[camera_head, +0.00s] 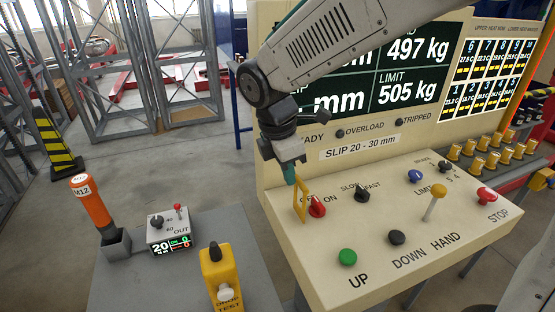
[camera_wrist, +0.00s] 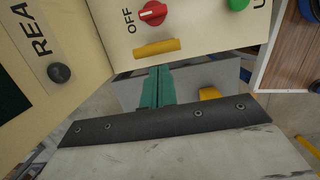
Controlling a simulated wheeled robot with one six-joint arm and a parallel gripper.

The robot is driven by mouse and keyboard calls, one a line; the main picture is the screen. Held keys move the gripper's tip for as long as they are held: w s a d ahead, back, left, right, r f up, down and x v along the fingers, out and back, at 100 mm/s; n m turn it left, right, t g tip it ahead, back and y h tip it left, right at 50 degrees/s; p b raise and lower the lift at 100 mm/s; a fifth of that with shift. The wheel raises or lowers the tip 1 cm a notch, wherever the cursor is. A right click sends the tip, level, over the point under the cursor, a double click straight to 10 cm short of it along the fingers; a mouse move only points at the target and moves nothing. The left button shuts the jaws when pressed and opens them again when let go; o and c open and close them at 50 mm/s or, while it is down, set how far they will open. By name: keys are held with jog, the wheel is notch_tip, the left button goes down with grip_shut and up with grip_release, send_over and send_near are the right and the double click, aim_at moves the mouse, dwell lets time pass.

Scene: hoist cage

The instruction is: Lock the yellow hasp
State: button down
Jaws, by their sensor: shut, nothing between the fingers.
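The yellow hasp (camera_head: 300,200) is a thin upright frame on the left edge of the cream control panel, just left of the red OFF/ON knob (camera_head: 317,206). In the wrist view the hasp (camera_wrist: 156,48) shows as a short yellow bar beside the red knob (camera_wrist: 153,13). My gripper (camera_head: 289,178) points down, just above and left of the hasp. Its green fingers (camera_wrist: 158,72) are together and empty, with their tips close to the hasp. I cannot tell whether they touch it.
The panel (camera_head: 375,262) also carries a green UP button (camera_head: 347,257), a black DOWN button (camera_head: 397,237) and a yellow-topped lever (camera_head: 434,203). A grey table with an orange M12 tool (camera_head: 91,205) and a yellow tester (camera_head: 219,275) stands at left. Upright display screens rise behind.

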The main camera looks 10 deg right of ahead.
jog(key=shift+w+d+f, duration=0.1)
jog(key=shift+d+f, duration=0.2)
jog(key=shift+d, duration=0.15)
jog(key=shift+d, duration=0.1)
jog(key=shift+w+d, duration=0.1)
jog(key=shift+d, duration=0.3)
jog(key=shift+d+r, duration=0.1)
jog(key=shift+d, duration=0.3)
